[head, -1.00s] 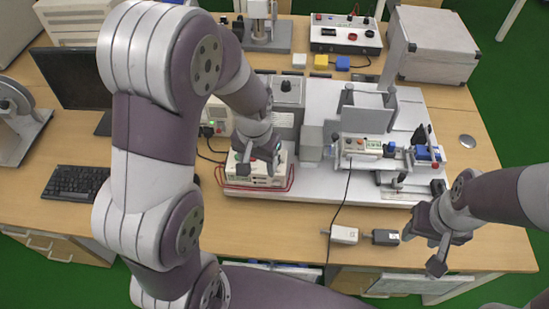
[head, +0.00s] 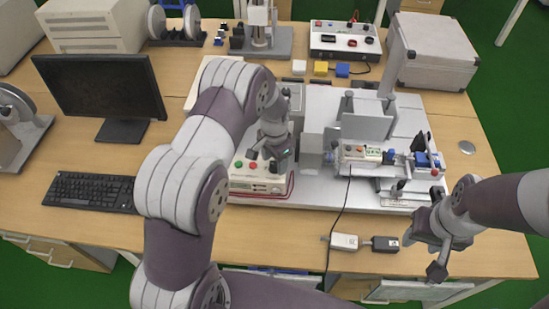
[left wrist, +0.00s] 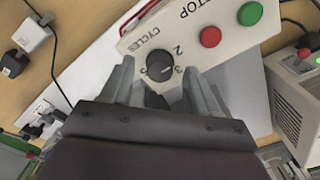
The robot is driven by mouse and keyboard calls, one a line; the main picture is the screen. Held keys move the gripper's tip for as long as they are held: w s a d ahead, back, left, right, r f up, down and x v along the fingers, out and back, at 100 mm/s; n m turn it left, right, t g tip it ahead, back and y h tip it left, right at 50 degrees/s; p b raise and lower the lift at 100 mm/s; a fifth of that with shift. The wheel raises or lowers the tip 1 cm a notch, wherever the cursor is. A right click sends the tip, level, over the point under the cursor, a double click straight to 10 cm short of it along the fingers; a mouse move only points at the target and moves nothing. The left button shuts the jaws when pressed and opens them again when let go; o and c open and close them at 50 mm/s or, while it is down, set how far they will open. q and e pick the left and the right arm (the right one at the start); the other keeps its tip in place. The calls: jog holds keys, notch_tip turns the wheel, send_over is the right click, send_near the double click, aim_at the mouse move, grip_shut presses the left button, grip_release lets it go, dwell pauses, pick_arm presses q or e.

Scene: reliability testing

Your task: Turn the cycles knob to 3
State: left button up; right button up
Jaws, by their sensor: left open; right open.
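The white control box (head: 258,187) sits at the front left of the grey test bench. Its dark round cycles knob (left wrist: 159,66) shows in the left wrist view, with the numerals 2 and 3 and the word CYCLES beside it. I cannot tell for sure where the knob points. My left gripper (head: 271,158) is over the box; in the wrist view its open fingers stand either side of the knob, not visibly closed on it. A red button (left wrist: 210,37) and a green button (left wrist: 250,12) lie beside the knob. My right gripper (head: 424,254) is open and empty near the table's front edge.
The clamping fixture (head: 372,126) stands right of the box. Two small adapters (head: 344,241) lie in front of it, with a black cable running past. A monitor (head: 106,92) and keyboard (head: 90,191) are at left.

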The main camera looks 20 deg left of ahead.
pick_arm(q)
jog(key=shift+f, duration=0.4)
jog(key=c, duration=1)
jog(key=shift+m, duration=0.3)
jog(key=m+b, duration=0.1)
jog(key=m, duration=0.3)
jog(key=shift+m, duration=0.4)
jog(key=m, duration=0.6)
jog(key=shift+w+r+b, duration=0.1)
jog(key=shift+b, duration=0.2)
